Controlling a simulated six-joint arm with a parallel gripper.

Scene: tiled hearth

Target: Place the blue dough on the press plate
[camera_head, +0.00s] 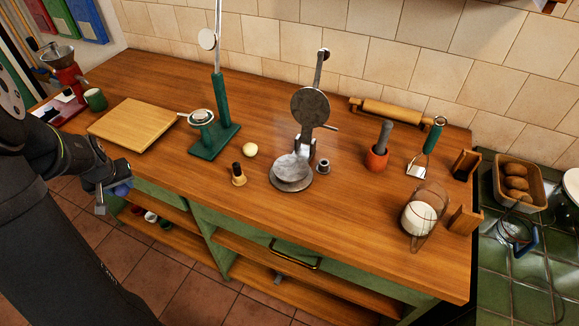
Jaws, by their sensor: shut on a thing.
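The blue dough (123,188) is a small blue patch at the end of my gripper (113,193). My gripper is shut on it at the left, in front of the counter's front edge; its fingers hide part of the dough. The press plate (291,171) is a round grey metal disc on the counter, near the middle of the view. Its round upper plate (310,106) stands raised behind it on a hinge, with a handle pointing up. My gripper is well to the left of the press plate and apart from it.
A green stand (213,143), a pale ball (250,149) and a small dark-topped wooden stamp (238,175) stand between my gripper and the press. A cutting board (133,125) lies at left. A small metal cylinder (323,166) stands right of the plate.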

